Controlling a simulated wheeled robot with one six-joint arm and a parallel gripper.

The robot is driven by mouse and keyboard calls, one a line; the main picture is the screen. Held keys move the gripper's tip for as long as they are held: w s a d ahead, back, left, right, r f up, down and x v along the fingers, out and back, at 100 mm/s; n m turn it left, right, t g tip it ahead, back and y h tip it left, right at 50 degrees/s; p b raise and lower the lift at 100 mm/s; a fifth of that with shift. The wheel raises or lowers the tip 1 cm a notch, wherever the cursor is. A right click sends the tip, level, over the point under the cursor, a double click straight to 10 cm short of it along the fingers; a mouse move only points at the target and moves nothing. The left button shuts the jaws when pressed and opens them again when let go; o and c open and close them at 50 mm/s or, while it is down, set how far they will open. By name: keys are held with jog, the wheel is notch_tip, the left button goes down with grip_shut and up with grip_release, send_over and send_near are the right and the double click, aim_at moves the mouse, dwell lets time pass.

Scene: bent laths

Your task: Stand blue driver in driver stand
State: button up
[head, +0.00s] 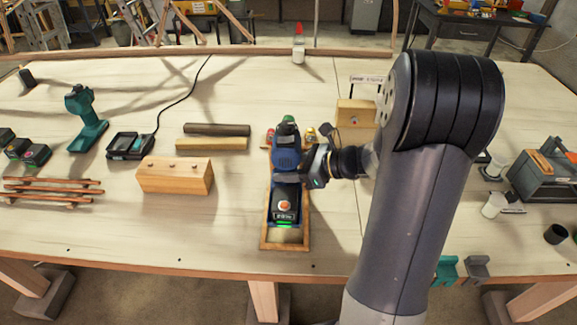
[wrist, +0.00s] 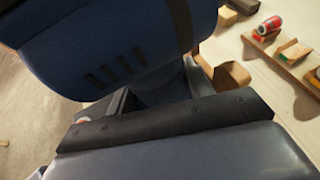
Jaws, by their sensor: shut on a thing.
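The blue driver (head: 287,160) is upright in the head view, with its dark battery foot towards the front of the bench. Its blue housing with vent slots fills the top of the wrist view (wrist: 110,50). My gripper (head: 308,166) comes in from the right and is shut on the driver. A shallow wood-rimmed tray (head: 285,247), which looks like the driver stand, lies under and in front of the driver's foot. The driver hides much of this tray. I cannot tell whether the foot touches the tray floor.
A wooden block (head: 175,177) and two wooden bars (head: 212,143) lie to the left. Further left are a charger (head: 130,146), a teal driver (head: 86,118) and stacked laths (head: 52,191). Small cans stand behind the blue driver. Bare bench lies left of the tray.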

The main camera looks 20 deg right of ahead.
aim_at(289, 184)
jog(key=shift+f+b, duration=0.3)
jog(key=shift+f, duration=0.25)
jog(key=shift+f+b, duration=1.9)
jog(key=shift+f, duration=0.55)
dwell(1.7)
jog(key=o, duration=1.2)
jog(key=shift+c, duration=0.2)
jog(key=shift+o, duration=1.4)
jog(key=shift+s+f, duration=0.1)
jog(key=shift+f, duration=0.05)
jog(key=shift+d, duration=0.1)
jog(key=v, duration=1)
jog(key=shift+s+d+r, duration=0.2)
jog(key=shift+r, duration=0.1)
